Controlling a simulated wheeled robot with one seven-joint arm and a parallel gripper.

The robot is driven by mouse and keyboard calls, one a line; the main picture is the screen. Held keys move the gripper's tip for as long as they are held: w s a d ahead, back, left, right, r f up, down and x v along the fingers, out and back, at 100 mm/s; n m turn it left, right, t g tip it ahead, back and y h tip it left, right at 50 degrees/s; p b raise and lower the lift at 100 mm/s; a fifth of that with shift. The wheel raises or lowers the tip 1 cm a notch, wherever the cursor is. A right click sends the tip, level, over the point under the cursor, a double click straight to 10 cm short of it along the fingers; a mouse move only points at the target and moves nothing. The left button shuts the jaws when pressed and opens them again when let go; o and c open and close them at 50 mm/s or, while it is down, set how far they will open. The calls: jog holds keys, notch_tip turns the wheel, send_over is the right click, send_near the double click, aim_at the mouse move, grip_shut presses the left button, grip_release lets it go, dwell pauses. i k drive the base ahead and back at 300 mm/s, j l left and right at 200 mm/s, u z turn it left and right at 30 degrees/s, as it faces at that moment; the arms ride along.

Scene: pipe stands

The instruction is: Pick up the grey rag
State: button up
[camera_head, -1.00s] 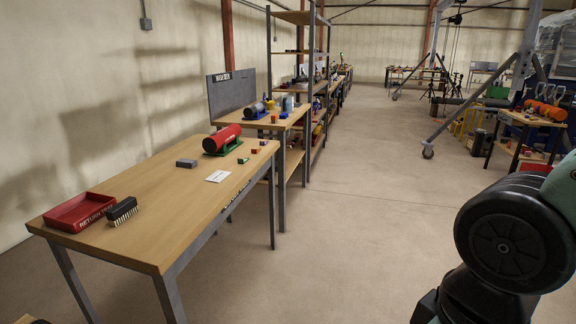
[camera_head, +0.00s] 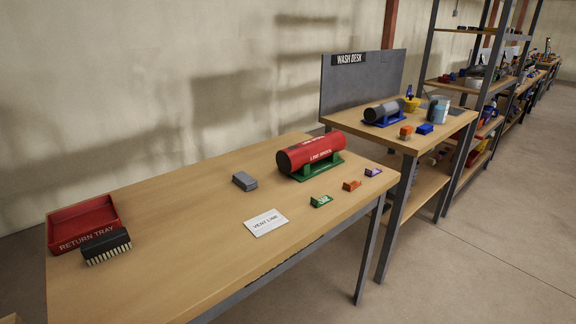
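A small grey block-shaped thing (camera_head: 244,181), which looks like a folded grey rag, lies on the near wooden table (camera_head: 170,215). It sits left of a red pipe spool (camera_head: 305,155) on a green stand and behind a white card (camera_head: 265,222) reading "VENT LINE". I cannot tell cloth from a solid block at this size. My gripper is not in view.
A red return tray (camera_head: 85,222) and a black brush (camera_head: 106,246) are at the table's left end. Green (camera_head: 321,201), orange (camera_head: 352,185) and purple (camera_head: 373,171) pieces lie near its right edge. The wash desk (camera_head: 440,125) and shelves stand beyond. Floor at right is clear.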

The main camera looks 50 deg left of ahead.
aim_at(246, 182)
jog(key=i+u, duration=0.35)
jog(key=i, duration=0.25)
jog(key=i+l+u, duration=0.3)
jog(key=i, duration=0.3)
jog(key=i+j+u, duration=0.1)
jog(key=u, duration=0.35)
jog(key=i+u, duration=0.3)
jog(key=u, duration=0.15)
jog(key=i+u, duration=0.25)
jog(key=u, duration=0.25)
jog(key=i+l+u, duration=0.15)
jog(key=u, duration=0.3)
jog(key=i+l+u, duration=0.2)
jog(key=i+u, duration=0.2)
